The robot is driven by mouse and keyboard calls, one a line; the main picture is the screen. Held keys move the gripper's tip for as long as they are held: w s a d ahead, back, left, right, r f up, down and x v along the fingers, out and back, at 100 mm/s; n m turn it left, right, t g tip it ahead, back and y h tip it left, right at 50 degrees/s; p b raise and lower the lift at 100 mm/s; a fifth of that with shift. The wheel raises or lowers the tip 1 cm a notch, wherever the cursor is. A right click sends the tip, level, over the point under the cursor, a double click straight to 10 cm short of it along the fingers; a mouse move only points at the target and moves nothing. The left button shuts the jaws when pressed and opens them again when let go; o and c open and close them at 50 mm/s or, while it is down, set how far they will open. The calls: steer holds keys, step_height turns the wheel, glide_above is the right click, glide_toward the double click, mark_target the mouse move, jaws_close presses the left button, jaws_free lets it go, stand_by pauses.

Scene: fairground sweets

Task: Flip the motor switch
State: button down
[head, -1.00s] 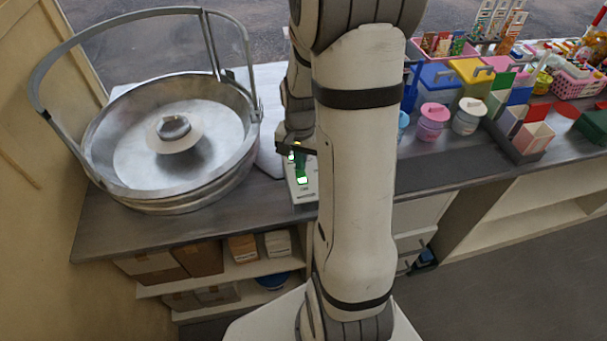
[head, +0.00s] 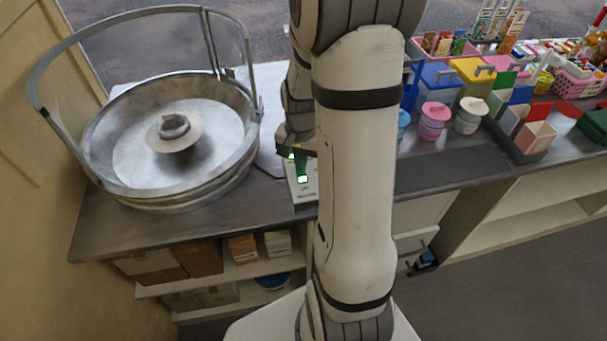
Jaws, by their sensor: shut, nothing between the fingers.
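A small white control box (head: 303,190) stands on the counter just left of my arm, with green-lit parts on its face. One green light (head: 302,179) is low on the face and another is higher, close to my gripper. My gripper (head: 294,154) is shut and empty, at the top of the box; its tips are small and partly hidden, so I cannot tell whether they touch a switch. The switch lever's position is too small to read. The round metal candy-floss pan (head: 125,150) with its central head (head: 174,127) stands to the left.
A tall metal hoop frame (head: 208,40) rises around the pan. To the right, pink and white tubs (head: 434,121), coloured bins and a pink basket (head: 575,82) crowd the counter. The dark counter strip right of my arm is clear. Boxes (head: 243,249) sit on shelves below.

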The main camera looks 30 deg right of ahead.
steer(key=shift+f+b, duration=0.3)
steer(key=shift+f, duration=0.1)
steer(key=shift+r, duration=0.1)
steer(key=shift+r+p, duration=2.55)
steer(key=shift+r, duration=0.9)
steer(key=s+a+r+n+t, duration=0.3)
steer(key=s+a+r+n, duration=0.6)
steer(key=s+a+r, duration=0.3)
steer(key=v, duration=0.3)
steer(key=shift+r, duration=0.3)
